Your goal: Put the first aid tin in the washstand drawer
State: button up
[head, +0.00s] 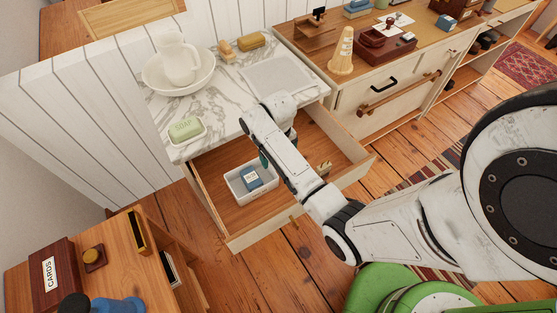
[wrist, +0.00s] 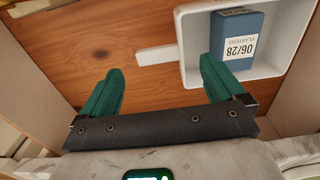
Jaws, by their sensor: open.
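The washstand drawer (head: 220,205) is pulled open below the marble top. Inside it stands a white open tray (head: 233,183) holding a dark blue box (head: 251,177). In the wrist view the box (wrist: 238,35) reads "PLASTERS 06/28", and the white tray (wrist: 283,62) has a flat white strip on its left. I cannot make out anything marked as a first aid tin. My gripper (wrist: 160,65) is open over the drawer, with bare drawer floor between its green fingers and the tray just beyond the right one. In the head view my arm hides part of the drawer.
The marble top (head: 215,115) holds a jug in a basin (head: 180,70), a green soap pack (head: 186,129), brushes and a grey mat (head: 277,76). A wooden cabinet (head: 370,98) stands to the right. A low desk (head: 110,255) stands at front left. A green stool (head: 430,297) is at front.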

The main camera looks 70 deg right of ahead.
notch_tip(320, 180, up, 6)
jog(key=r, duration=0.1)
jog(key=s+a+f+n, duration=0.1)
jog(key=s+a+n, duration=0.1)
jog(key=a, duration=0.5)
jog(key=s+a+f+n, duration=0.1)
jog(key=s+a, duration=0.2)
jog(key=a, duration=0.4)
jog(key=s+a+r+n+t, duration=0.1)
jog(key=s+a+r+n, duration=0.1)
jog(key=s+a, duration=0.3)
jog(key=shift+s+a+r+n, duration=0.2)
jog(key=shift+s+n, duration=0.5)
jog(key=shift+s, duration=0.5)
